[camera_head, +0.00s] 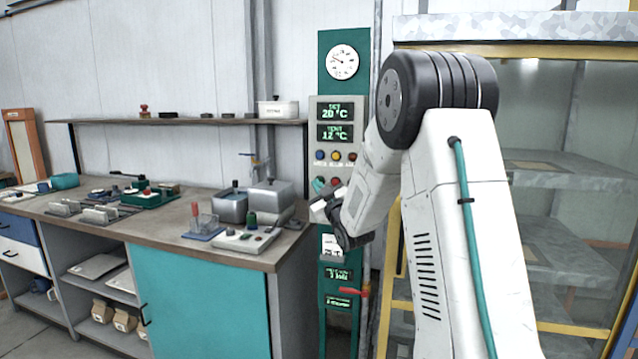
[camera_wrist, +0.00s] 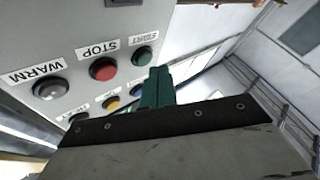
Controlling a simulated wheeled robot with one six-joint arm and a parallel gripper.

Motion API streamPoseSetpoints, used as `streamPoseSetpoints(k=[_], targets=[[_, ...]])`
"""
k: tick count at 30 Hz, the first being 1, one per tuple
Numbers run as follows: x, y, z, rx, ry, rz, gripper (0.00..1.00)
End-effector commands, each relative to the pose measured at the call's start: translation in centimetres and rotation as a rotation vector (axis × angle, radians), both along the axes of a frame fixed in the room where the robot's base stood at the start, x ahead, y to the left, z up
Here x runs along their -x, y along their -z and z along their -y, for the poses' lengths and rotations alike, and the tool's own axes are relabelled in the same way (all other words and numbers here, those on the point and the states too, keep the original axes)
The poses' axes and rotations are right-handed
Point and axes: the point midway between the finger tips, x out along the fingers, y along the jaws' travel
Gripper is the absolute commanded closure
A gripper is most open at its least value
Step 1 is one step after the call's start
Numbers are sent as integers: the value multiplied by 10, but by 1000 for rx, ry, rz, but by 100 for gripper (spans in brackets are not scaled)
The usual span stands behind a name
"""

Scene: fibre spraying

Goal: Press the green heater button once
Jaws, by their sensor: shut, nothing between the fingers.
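The green button marked START (camera_wrist: 141,55) is on the grey control panel (camera_head: 314,135), at the end of a row beside the red STOP button (camera_wrist: 103,68) and the white WARM button (camera_wrist: 50,88). My gripper (camera_wrist: 157,72) is shut and empty.
A second row holds a blue button (camera_wrist: 134,89) and a yellow button (camera_wrist: 110,103). The panel's displays (camera_head: 335,111) read SET 20 °C and 12 °C. A workbench (camera_head: 200,275) with tools stands left; a yellow-framed glass cabinet (camera_head: 560,190) is right. A red-handled valve (camera_head: 350,292) is below.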

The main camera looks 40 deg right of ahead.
Motion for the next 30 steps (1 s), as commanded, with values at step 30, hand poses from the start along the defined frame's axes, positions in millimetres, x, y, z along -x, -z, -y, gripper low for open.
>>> streamPoseSetpoints(k=[30], targets=[[-8, 0, 9, 0, 0, -1, 100]])
